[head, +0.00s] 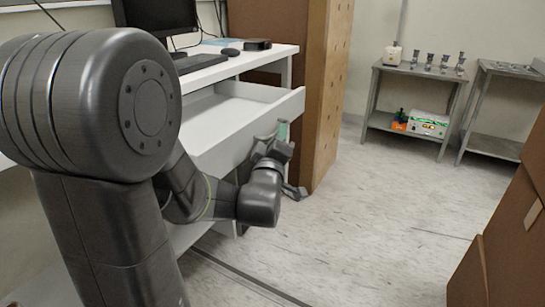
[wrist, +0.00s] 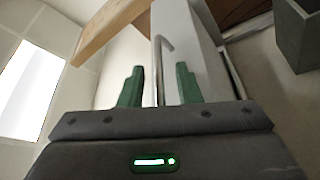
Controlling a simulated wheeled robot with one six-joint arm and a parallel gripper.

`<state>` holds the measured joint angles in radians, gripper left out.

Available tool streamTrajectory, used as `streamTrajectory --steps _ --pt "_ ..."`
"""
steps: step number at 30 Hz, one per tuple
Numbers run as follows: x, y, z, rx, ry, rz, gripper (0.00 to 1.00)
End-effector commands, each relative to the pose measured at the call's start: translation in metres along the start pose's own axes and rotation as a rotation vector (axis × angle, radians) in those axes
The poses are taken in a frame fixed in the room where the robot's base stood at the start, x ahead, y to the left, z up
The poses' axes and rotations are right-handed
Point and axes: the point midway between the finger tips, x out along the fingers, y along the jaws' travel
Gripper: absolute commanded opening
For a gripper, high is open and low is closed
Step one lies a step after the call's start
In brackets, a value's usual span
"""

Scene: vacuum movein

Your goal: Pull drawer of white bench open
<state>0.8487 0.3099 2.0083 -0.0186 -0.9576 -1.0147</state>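The white bench (head: 262,52) stands at the left. Its top drawer (head: 215,140) stands out from under the bench top, with its inside showing from above. My gripper (head: 281,132) is at the right part of the drawer's front. In the wrist view my gripper (wrist: 160,88) has its two green fingers apart. A thin metal handle (wrist: 157,75) with a bent end lies between them, with a gap to each finger. The white drawer front shows behind the handle. My arm hides the left part of the drawer front and most of the bench below it.
A monitor (head: 155,14), a keyboard (head: 199,63) and small dark items lie on the bench. Tall cardboard boxes (head: 318,90) stand close beside the bench. More boxes (head: 505,240) stand at the right. Metal tables (head: 425,72) are at the back. The middle floor is clear.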

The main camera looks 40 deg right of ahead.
Motion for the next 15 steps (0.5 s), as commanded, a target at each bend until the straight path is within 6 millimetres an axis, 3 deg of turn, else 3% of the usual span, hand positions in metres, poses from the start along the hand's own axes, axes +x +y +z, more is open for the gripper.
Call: streamTrajectory --steps 9,15 --pt "-0.071 0.001 0.0 0.0 -0.002 -0.002 0.31" --pt "-0.106 0.0 0.0 0.0 -0.001 -0.001 0.31"
